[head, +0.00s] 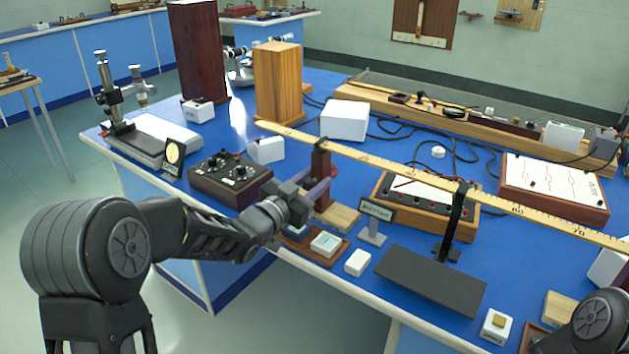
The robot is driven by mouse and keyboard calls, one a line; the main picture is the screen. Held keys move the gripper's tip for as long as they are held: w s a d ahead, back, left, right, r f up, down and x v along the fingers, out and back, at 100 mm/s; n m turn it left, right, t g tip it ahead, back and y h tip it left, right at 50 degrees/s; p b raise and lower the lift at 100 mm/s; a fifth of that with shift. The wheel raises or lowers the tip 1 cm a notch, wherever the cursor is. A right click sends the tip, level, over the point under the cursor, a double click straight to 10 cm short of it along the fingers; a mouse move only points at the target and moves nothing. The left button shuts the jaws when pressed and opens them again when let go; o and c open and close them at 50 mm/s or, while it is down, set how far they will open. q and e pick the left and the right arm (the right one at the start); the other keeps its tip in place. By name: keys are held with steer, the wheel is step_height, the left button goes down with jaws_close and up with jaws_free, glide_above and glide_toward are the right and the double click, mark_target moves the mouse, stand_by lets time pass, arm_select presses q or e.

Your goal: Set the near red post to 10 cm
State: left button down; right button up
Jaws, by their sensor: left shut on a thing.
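A dark red post (320,161) stands upright at the near edge of a long yellow metre scale (400,172), toward its left part. My left gripper (318,191) is at the post's lower part, its fingers shut on it. The post's foot is partly hidden by the fingers. A pale wooden block (341,218) lies just right of the gripper.
A black stand (455,222) bears the scale farther right. A brown control box (230,178) stands left of my gripper, and a small sign (376,212) to its right. A wooden tray (318,248) with small blocks lies in front. Tall wooden blocks (278,82) stand behind.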

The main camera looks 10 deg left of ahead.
arm_select(q)
steer(key=w+a, duration=0.1)
steer(key=a, duration=0.1)
steer(key=w+a, duration=0.1)
steer(key=a, duration=0.2)
steer(key=w+a, duration=0.1)
steer(key=a, duration=0.2)
steer(key=shift+w+a, duration=0.1)
steer(key=shift+w, duration=0.05)
steer(key=shift+a+r, duration=0.1)
steer(key=shift+a, duration=0.2)
steer(key=c, duration=1.2)
jaws_free()
steer(key=shift+w+a, duration=0.1)
steer(key=shift+w, duration=0.05)
steer(key=shift+c, duration=0.2)
steer(key=v, duration=0.8)
steer(key=shift+b, duration=0.3)
